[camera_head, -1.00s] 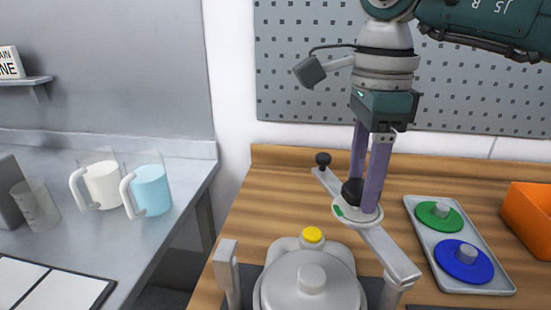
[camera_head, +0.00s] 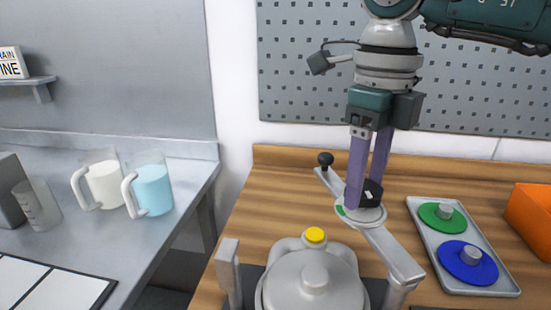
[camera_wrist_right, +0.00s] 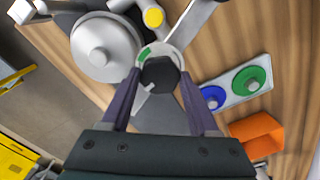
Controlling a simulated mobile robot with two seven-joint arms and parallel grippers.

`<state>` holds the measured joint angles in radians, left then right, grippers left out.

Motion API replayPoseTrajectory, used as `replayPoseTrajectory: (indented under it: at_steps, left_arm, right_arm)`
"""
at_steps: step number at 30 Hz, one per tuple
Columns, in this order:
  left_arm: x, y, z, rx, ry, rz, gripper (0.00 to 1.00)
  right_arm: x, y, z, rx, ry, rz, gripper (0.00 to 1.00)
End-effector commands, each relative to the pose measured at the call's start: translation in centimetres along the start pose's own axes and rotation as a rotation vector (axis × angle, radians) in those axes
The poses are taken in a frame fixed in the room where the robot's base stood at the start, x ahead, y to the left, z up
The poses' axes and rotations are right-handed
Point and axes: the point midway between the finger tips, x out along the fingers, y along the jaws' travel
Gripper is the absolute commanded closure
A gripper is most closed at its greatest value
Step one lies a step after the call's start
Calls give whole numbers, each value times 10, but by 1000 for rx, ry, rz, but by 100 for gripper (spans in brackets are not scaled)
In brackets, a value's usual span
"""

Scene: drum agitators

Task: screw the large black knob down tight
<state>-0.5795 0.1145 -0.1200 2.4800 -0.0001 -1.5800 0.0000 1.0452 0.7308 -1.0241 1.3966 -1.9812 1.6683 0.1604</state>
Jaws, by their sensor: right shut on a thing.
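The large black knob (camera_head: 374,195) sits on a round pale disc (camera_head: 352,216) on the grey crossbar (camera_head: 392,252); a green mark shows on the disc. My right gripper (camera_head: 362,207) points down with its purple fingers on either side of the knob, shut on it. In the right wrist view the knob (camera_wrist_right: 160,74) lies between the fingertips (camera_wrist_right: 158,78), with a white pointer strip (camera_wrist_right: 143,104) coming out from it. A smaller black ball knob (camera_head: 325,159) stands at the bar's far end. My left gripper is not in view.
A grey lidded drum (camera_head: 313,283) with a yellow cap (camera_head: 315,235) stands in front of the bar. A tray (camera_head: 428,251) with a green disc (camera_head: 442,216) and a blue disc (camera_head: 468,262) lies right. An orange bin (camera_head: 530,215) is beyond it. Two jugs stand left.

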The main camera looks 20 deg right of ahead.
Motion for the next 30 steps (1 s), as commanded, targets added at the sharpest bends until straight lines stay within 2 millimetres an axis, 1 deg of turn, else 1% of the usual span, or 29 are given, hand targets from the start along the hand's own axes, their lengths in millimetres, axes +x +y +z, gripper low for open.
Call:
replayPoseTrajectory:
  at_steps: [1,7,20,21,29,30]
  left_arm:
    - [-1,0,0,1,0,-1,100]
    - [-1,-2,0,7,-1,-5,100]
    - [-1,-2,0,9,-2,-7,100]
    - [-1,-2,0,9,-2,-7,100]
    - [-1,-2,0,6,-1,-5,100]
    - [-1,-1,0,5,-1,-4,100]
  right_arm:
    - [-3,0,1,15,-2,3,94]
    - [-4,1,1,57,-3,3,94]
    - [-4,1,1,66,-3,3,94]
    - [-4,1,1,66,-3,3,38]
    - [-2,0,0,66,-2,2,8]
    - [-2,0,0,66,-1,2,8]
